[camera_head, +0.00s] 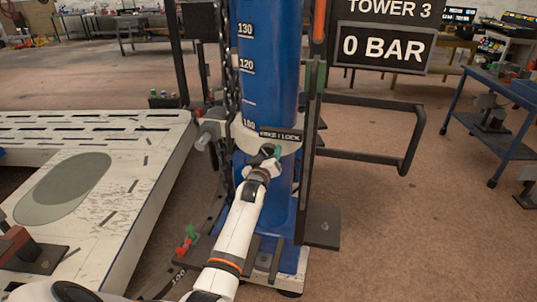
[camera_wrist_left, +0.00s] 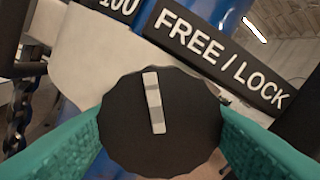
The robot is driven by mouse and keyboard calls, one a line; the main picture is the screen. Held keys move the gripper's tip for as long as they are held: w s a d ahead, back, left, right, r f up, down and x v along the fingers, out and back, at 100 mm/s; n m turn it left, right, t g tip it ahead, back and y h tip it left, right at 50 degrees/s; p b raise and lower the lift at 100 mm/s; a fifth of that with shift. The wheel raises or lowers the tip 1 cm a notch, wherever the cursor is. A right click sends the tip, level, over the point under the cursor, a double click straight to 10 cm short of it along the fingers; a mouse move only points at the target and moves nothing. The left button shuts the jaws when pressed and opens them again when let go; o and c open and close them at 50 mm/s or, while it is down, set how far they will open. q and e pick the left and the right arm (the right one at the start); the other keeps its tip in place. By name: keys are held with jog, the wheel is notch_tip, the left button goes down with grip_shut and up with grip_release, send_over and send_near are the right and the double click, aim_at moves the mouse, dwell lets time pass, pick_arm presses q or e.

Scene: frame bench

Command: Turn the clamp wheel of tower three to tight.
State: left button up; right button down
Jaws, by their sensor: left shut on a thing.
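Tower three is a blue column (camera_head: 268,60) with a height scale, under a sign (camera_head: 384,45) reading TOWER 3 and 0 BAR. A black wheel (camera_wrist_left: 185,135) with a scalloped rim and a white pointer bar sits below a FREE / LOCK label (camera_wrist_left: 222,60). The bar stands nearly upright, its top leaning slightly left. My left gripper (camera_head: 268,153) reaches the tower's front just under this label. Its teal fingers are shut on the wheel from both sides and hide part of it in the head view. My right gripper is out of view.
A white slotted frame bench (camera_head: 115,225) with a grey oval patch lies left of the tower. A black rail (camera_head: 385,101) juts out right. Floor is free at the lower right.

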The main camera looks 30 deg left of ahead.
pick_arm(q)
jog(key=m, duration=0.3)
jog(key=shift+f+m, duration=0.15)
jog(key=shift+m, duration=2.05)
jog(key=o, duration=1)
jog(key=b+v, duration=0.1)
jog(key=v, duration=1.1)
jog(key=shift+b, duration=0.35)
